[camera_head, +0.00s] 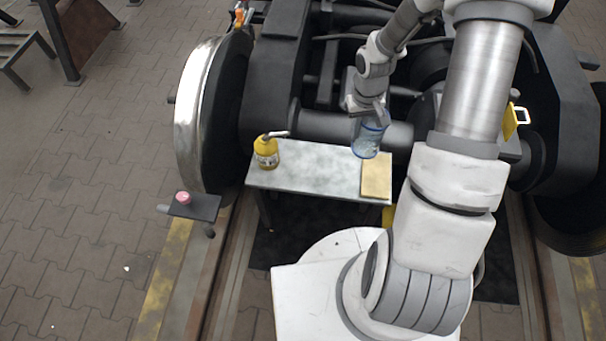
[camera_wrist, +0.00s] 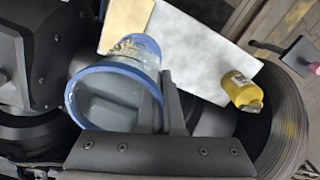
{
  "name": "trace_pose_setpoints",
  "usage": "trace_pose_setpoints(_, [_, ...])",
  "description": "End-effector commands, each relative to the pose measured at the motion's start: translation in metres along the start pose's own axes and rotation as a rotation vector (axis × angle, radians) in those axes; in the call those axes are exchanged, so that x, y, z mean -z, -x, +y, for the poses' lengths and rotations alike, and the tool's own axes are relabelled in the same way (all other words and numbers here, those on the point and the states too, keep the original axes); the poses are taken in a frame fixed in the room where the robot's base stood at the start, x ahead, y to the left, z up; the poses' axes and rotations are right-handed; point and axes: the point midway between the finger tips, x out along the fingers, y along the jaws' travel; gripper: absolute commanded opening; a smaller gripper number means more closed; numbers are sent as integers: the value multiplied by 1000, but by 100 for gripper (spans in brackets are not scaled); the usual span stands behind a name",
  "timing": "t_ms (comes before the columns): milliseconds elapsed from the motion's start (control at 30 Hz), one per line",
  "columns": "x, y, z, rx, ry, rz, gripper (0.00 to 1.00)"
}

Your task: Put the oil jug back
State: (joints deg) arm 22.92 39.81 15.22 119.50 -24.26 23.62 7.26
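The oil jug (camera_head: 366,141) is a clear container with a blue rim. In the wrist view the jug (camera_wrist: 108,75) opens toward the camera and looks empty or nearly so. My gripper (camera_head: 371,113) is at its rim from above. In the wrist view my gripper (camera_wrist: 163,128) appears shut on the jug's wall, one finger seeming inside and one outside. The jug is at the back right edge of a grey bench (camera_head: 310,168), near a tan square pad (camera_head: 376,179). Whether its base touches anything is not clear.
A yellow oil can (camera_head: 266,152) with a spout stands on the bench's left end. The bogie axle (camera_head: 330,125) runs close behind. A wheel (camera_head: 200,115) and a small dark shelf with a pink item (camera_head: 184,198) are left. The bench middle is clear.

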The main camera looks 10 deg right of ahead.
Motion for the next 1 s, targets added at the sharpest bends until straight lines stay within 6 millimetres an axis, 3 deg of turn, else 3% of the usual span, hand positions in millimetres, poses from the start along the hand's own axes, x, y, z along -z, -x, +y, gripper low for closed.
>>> trace_pose_setpoints(33, [-1, -12, 2, -1, 2, 0, 0])
trace_pose_setpoints(267, [-1, -26, 3, -4, 9, 1, 0])
trace_pose_setpoints(367, [2, -36, -10, -3, 13, 0, 0])
trace_pose_setpoints(700, [24, -82, -82, -4, 14, 1, 0])
trace_pose_setpoints(833, [29, -91, -98, -4, 10, 1, 0])
trace_pose_setpoints(1000, [31, -97, -105, -4, 8, 0, 0])
